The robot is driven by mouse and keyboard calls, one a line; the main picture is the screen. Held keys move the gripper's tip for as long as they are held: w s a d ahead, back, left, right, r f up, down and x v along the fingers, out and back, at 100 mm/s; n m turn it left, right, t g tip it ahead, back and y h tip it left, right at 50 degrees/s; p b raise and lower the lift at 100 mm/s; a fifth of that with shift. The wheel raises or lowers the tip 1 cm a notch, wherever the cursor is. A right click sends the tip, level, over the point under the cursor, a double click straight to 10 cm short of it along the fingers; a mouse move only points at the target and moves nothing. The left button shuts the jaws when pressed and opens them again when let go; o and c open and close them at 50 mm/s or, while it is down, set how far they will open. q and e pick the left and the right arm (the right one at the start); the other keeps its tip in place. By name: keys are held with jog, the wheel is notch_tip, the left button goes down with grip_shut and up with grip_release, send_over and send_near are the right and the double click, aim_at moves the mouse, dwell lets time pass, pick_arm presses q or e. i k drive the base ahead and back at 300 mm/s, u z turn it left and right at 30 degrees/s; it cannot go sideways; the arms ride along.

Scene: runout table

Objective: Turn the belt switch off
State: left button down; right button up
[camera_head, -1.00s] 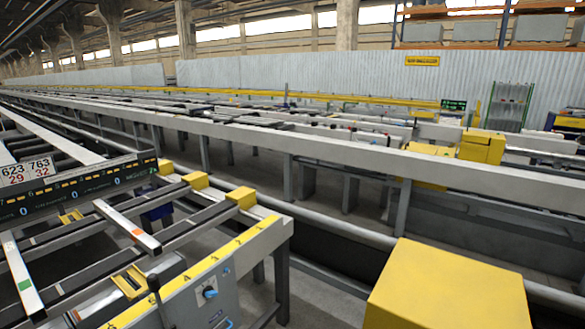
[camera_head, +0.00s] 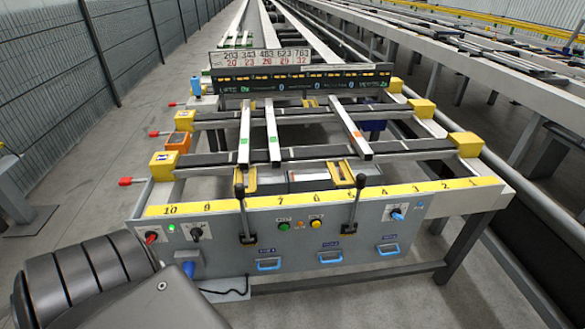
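The grey control panel (camera_head: 275,262) of the runout table faces me, with several controls. On its left are a red button (camera_head: 151,237), a lit green lamp (camera_head: 171,228) and a black rotary switch (camera_head: 197,232). On its right is a blue rotary switch (camera_head: 398,214). The labels are too small to read, so I cannot tell which one is the belt switch. A green button (camera_head: 284,226) and a yellow button (camera_head: 315,223) sit between two black levers. Neither gripper is in view; a dark ribbed arm part of mine fills the lower left.
Three blue handles, one of them here (camera_head: 268,265), stick out low on the panel. Yellow-capped rails (camera_head: 466,144) and a display board (camera_head: 302,79) stand behind it. A mesh fence (camera_head: 105,55) runs along the left. Bare floor lies left of the table.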

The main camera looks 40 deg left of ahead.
aim_at(151, 236)
jog(key=u, duration=0.05)
jog(key=k, duration=0.4)
jog(key=u, duration=1.1)
